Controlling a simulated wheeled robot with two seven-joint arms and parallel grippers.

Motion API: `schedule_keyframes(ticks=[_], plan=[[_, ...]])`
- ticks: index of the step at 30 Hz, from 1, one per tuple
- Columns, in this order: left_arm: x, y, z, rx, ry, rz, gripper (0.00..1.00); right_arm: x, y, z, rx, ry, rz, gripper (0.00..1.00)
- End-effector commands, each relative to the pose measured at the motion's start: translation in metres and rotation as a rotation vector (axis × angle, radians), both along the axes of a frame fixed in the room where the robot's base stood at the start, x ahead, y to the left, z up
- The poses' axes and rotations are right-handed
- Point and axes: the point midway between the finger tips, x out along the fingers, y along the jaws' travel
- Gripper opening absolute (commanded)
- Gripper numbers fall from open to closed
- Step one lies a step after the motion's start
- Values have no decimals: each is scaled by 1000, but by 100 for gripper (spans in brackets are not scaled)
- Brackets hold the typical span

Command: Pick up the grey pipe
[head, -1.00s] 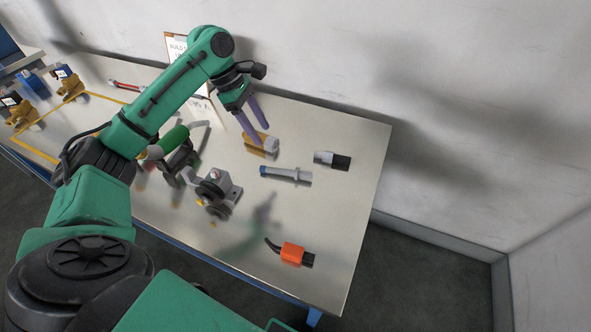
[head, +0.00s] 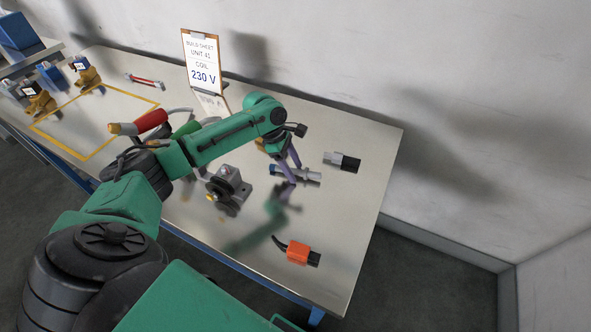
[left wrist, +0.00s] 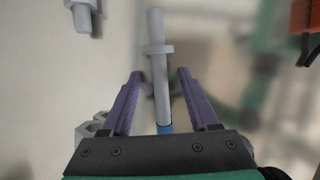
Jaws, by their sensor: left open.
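The grey pipe (head: 312,176) is a light grey rod with a collar and a blue end. It lies on the table in the head view. It also shows in the left wrist view (left wrist: 159,85), running lengthwise between the fingers. My left gripper (head: 295,174) is open, with its purple fingers pointing down at the pipe in the head view. In the left wrist view the gripper (left wrist: 160,74) has one finger on each side of the pipe, with a gap on both sides. The fingers hide part of the pipe in the head view. My right gripper is not in view.
An orange connector (head: 298,252) lies near the front edge. A grey bracketed part (head: 228,188) stands to the left. A build sheet (head: 203,62) stands at the back. The table's right end is clear.

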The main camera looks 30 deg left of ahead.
Motion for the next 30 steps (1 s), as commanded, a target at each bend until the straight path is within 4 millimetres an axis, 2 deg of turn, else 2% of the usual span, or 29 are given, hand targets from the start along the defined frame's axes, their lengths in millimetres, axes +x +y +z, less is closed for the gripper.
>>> schedule_keyframes(ticks=[4, 6, 9, 24, 28, 30], plan=[[0, 0, 0, 1, 0, 0, 61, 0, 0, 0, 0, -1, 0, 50], [0, 1, 0, 1, 0, 0, 34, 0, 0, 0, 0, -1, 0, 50], [0, 1, 0, 1, 1, 1, 0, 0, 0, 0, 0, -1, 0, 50], [0, 1, 2, 0, -1, 1, 0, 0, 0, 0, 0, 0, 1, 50], [0, 1, 12, 1, 0, 1, 0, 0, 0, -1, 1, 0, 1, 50], [1, 1, 23, 2, -4, 1, 0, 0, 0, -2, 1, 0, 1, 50]])
